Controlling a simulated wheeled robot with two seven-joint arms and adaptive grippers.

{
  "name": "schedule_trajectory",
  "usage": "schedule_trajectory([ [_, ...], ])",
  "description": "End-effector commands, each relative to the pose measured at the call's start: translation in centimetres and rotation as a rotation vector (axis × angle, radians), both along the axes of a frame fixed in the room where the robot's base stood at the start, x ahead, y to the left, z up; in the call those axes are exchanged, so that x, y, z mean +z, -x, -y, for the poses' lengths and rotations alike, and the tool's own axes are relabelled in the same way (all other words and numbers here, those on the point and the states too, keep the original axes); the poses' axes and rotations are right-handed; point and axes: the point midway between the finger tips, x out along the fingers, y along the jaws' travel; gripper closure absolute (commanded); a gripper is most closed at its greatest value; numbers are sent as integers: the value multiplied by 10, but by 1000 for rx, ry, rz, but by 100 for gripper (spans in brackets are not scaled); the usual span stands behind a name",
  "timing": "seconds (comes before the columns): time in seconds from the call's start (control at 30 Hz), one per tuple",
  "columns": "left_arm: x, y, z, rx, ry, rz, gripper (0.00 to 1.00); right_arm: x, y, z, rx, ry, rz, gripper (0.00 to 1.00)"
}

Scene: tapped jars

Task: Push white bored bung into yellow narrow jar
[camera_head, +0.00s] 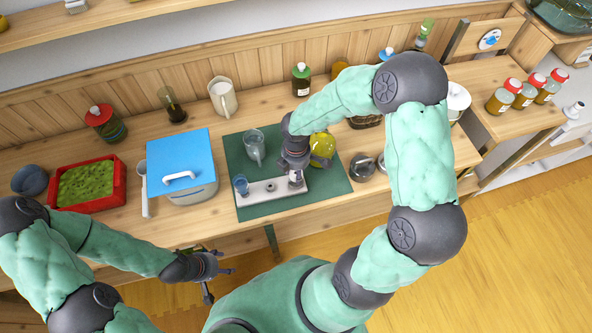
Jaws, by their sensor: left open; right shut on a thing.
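The yellow narrow jar (325,146) stands on the green mat (333,186), just right of my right gripper and partly hidden by it. My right gripper (295,177) points down over the right end of a white holder strip (257,198). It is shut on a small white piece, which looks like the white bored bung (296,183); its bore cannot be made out. Whether the bung touches the strip is unclear. My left gripper (218,278) is open and empty, in front of the table edge.
A blue bung (241,185) and a grey ring-like piece (270,187) are on the strip. A clear jar (255,145) stands behind it.

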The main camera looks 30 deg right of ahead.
Motion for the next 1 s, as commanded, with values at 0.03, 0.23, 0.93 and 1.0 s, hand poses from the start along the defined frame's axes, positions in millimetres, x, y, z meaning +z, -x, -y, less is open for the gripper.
schedule_trajectory([
  [0.03, 5, 0, 0, 0, 0, 0, 36, 6, 0, 0, 0, 0, 1, 97],
  [0.23, 21, 0, 0, 0, 0, 0, 36, 24, -1, 0, 0, 1, 2, 97],
  [0.93, 52, 0, 0, 0, 0, 0, 36, 60, 0, 0, 0, 0, 0, 97],
  [1.0, 52, 0, 0, 0, 0, 0, 36, 60, 0, 0, 0, 0, 1, 97],
])
